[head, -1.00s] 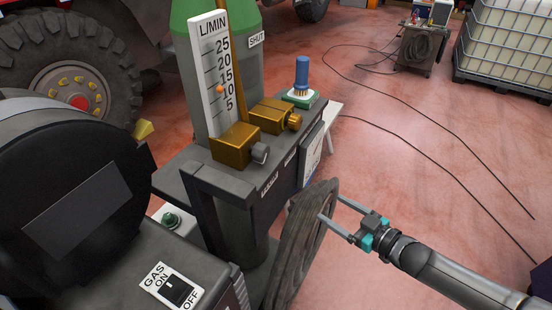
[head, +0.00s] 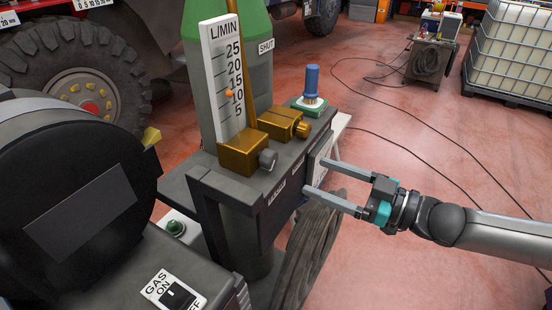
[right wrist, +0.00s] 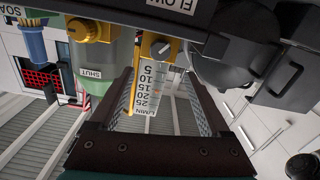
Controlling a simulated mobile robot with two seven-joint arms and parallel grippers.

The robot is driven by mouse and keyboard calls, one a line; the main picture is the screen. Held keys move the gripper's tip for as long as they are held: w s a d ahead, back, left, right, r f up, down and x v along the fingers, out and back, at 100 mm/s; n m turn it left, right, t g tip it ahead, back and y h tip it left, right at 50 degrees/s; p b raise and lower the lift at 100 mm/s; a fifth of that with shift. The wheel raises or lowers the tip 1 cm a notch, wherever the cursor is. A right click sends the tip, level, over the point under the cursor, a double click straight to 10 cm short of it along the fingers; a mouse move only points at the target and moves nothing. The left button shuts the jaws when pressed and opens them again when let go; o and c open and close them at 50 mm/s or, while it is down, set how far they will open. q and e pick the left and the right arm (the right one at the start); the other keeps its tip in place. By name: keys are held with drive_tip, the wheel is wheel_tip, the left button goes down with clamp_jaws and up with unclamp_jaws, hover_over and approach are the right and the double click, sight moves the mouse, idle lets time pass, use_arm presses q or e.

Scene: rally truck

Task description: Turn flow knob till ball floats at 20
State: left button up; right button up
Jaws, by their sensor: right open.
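The flow meter scale (head: 222,75) stands upright on a brass block (head: 237,152), marked L/MIN from 5 to 25. Its orange ball (head: 229,93) sits between 10 and 15. The grey flow knob (head: 268,159) sticks out from the front of the brass block. In the right wrist view the grey knob (right wrist: 163,48) and scale (right wrist: 146,88) appear between my fingers. My right gripper (head: 318,177) is open and empty, to the right of the knob and apart from it. My left gripper is not in view.
A second brass block with an orange knob (head: 302,130) sits behind and right of the flow knob. A green-topped cylinder (head: 258,75) is behind the scale. Open floor lies right.

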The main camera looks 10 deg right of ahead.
sight(274, 160)
drive_tip(key=x, duration=1)
drive_tip(key=shift+w+a, duration=0.25)
drive_tip(key=shift+a, duration=0.05)
drive_tip(key=shift+c, duration=0.2)
clamp_jaws()
